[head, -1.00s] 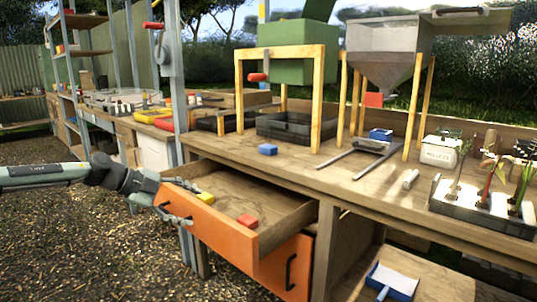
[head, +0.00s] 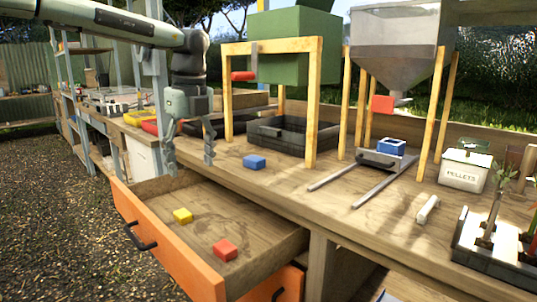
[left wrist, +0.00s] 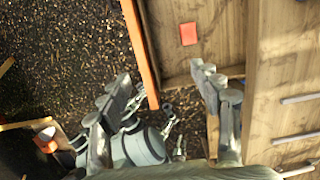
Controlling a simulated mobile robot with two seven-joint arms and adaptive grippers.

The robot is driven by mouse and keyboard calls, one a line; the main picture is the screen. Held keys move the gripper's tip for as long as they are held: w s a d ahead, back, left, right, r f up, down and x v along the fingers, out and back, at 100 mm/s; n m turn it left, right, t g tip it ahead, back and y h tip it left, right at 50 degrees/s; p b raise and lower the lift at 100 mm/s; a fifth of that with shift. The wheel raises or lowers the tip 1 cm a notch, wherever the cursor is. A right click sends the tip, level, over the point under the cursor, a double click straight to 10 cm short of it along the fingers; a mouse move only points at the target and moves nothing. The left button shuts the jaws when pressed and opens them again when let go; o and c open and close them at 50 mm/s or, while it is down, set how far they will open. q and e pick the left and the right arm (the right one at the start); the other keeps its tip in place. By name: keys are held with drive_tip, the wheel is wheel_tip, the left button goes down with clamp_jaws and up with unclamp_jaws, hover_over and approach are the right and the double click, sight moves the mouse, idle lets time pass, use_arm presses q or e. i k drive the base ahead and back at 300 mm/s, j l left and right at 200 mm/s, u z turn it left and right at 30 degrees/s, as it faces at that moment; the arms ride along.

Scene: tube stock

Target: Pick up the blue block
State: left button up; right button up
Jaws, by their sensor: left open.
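The blue block (head: 254,162) sits on the bench top, in front of the black tray under the wooden frame, in the head view. My left gripper (head: 190,160) points down to the left of the block, near the bench's front edge and above the back of the open drawer. Its fingers are spread, with nothing visible between them. The gripper (left wrist: 165,100) also shows open in the left wrist view, where I do not see the blue block.
The open orange-fronted drawer (head: 160,237) holds a yellow block (head: 182,215) and a red block (head: 225,250). A black tray (head: 283,135) stands behind the blue block. A blue-topped slide piece (head: 391,147) and rails lie to the right. Bare bench lies between.

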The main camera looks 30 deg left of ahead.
sight(253, 162)
drive_tip(key=i, duration=0.9)
